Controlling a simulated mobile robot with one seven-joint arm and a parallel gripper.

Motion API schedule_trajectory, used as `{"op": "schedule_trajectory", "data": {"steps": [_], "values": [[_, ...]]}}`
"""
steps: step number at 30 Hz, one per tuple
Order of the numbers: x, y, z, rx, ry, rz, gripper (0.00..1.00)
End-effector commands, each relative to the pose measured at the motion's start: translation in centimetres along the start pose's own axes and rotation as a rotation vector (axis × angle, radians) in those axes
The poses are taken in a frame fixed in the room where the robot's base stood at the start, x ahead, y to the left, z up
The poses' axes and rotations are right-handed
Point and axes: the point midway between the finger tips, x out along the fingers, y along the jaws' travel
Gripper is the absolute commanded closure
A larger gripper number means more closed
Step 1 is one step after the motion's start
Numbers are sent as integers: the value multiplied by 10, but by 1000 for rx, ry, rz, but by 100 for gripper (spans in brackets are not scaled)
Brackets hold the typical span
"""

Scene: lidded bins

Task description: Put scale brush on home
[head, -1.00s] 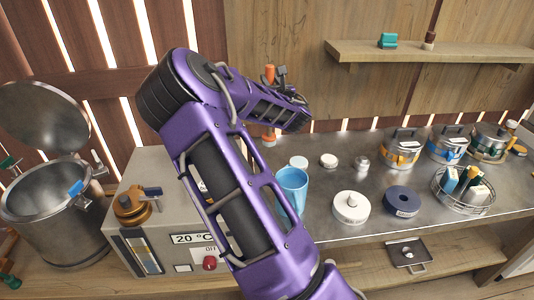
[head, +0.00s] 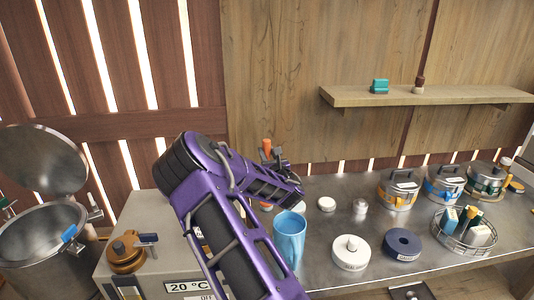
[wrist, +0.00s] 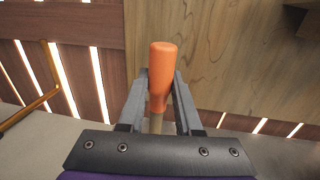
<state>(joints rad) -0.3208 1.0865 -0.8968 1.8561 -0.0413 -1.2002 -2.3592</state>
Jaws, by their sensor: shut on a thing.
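My gripper (wrist: 162,80) is shut on an orange-handled tool, which I take to be the scale brush (wrist: 162,62). In the wrist view the handle stands between the two grey fingers, with a paler shaft below it; its lower end is hidden. In the head view the brush's orange top (head: 267,146) shows just beyond my gripper (head: 280,160), above the back of the bench (head: 325,250). My purple arm hides the middle of the tool. No place marked as home can be made out.
A blue cup (head: 290,238) stands close to my arm. White (head: 351,253) and dark blue (head: 402,244) discs, lidded pots (head: 398,190) and a wire basket (head: 465,238) stand to the right. A shelf (head: 440,96) is on the wall.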

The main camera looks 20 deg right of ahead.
Motion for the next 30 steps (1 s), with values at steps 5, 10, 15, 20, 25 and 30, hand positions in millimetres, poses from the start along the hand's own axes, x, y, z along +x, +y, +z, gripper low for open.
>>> {"op": "schedule_trajectory", "data": {"steps": [5,10,15,20,25,30], "values": [[0,0,-2,0,0,0,56],[0,0,-2,0,1,0,37],[0,0,-2,0,1,0,37],[0,0,2,0,1,0,37],[-26,0,-2,1,4,-3,37],[-62,0,-2,1,4,-1,37]]}}
